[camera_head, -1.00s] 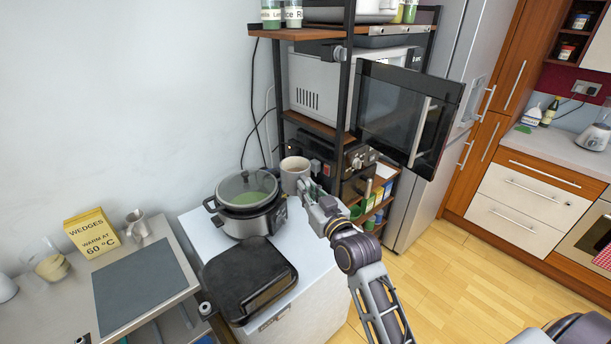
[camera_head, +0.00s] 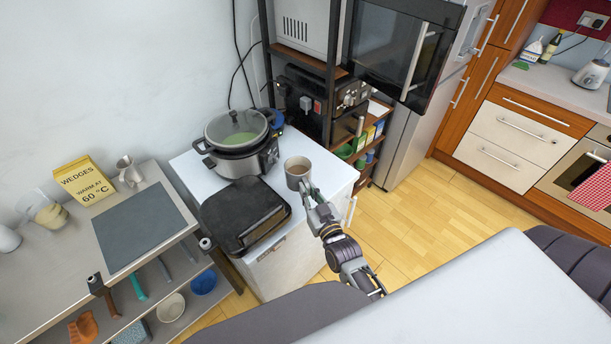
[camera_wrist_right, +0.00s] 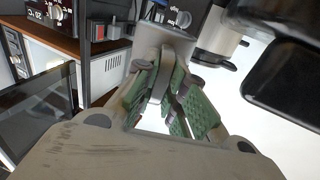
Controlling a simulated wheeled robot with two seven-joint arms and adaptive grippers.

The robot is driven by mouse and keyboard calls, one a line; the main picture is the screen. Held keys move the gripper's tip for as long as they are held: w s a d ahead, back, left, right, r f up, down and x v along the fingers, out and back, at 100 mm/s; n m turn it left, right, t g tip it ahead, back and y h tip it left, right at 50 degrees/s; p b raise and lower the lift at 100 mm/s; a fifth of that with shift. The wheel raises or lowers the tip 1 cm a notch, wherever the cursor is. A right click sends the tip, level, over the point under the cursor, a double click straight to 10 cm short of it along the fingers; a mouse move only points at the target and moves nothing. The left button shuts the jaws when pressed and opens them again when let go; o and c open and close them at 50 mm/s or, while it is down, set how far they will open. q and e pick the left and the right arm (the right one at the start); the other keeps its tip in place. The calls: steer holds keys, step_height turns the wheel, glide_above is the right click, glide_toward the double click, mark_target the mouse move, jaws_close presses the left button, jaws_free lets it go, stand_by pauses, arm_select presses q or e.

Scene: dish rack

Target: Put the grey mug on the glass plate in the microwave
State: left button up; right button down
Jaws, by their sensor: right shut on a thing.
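The grey mug (camera_head: 298,175), with a brown inside, is upright over the right part of a white cabinet top (camera_head: 340,172). I cannot tell whether it touches the top. My right gripper (camera_head: 307,190) is shut on the mug at its near side. In the right wrist view the green-padded fingers (camera_wrist_right: 170,98) are close together below the mug's grey side (camera_wrist_right: 165,38). The microwave (camera_head: 302,25) stands on the rack at the top, its dark door (camera_head: 385,45) swung open to the right. My left gripper is out of view.
A slow cooker (camera_head: 238,160) and a black grill (camera_head: 243,215) stand left of the mug. The black rack post (camera_head: 332,75) and the open door are obstacles above and behind it. A grey counter (camera_head: 115,215) with a yellow wedges box (camera_head: 85,180) is at left.

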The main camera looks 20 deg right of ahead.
steer(key=shift+s+f, duration=0.25)
steer(key=shift+f, duration=0.45)
steer(key=shift+r, duration=0.15)
steer(key=shift+f+b, duration=0.8)
steer(key=shift+f+b, duration=0.35)
